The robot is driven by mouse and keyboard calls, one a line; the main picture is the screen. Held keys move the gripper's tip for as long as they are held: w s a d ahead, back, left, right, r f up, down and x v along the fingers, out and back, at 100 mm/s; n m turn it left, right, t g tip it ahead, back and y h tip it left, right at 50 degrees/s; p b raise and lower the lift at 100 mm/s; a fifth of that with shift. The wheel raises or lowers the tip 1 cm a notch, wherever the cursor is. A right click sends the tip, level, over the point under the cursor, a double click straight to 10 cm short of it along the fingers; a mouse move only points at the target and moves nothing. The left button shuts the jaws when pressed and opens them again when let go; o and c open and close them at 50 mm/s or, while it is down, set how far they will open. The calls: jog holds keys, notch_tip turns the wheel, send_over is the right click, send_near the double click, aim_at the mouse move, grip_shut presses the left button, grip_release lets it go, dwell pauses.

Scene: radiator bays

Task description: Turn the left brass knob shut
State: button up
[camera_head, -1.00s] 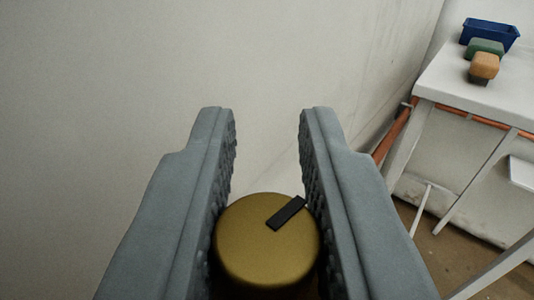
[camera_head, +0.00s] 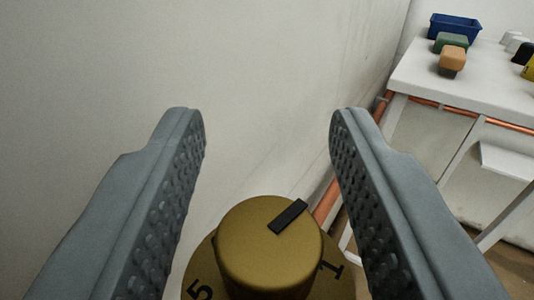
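The brass knob (camera_head: 262,248) is at the bottom middle of the view, a round cap with a black pointer mark (camera_head: 288,216) on its top, aimed to the upper right. Below it is a brass dial plate (camera_head: 337,287) with a "5" at lower left and a "1" at lower right. My gripper (camera_head: 268,120) is open, with one grey ribbed finger on each side of the knob. Clear gaps show between both fingers and the knob. The rest of the dial is hidden by the knob and the picture edge.
A pale wall (camera_head: 270,60) fills the left and middle. At right stands a white table (camera_head: 430,80) with a blue bin (camera_head: 455,27), a green block (camera_head: 451,43), an orange block (camera_head: 453,60) and other small items. A copper pipe (camera_head: 330,200) runs near the right finger.

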notch_tip(320, 180, up, 10)
dwell(0.8)
jog(key=shift+c, duration=0.2)
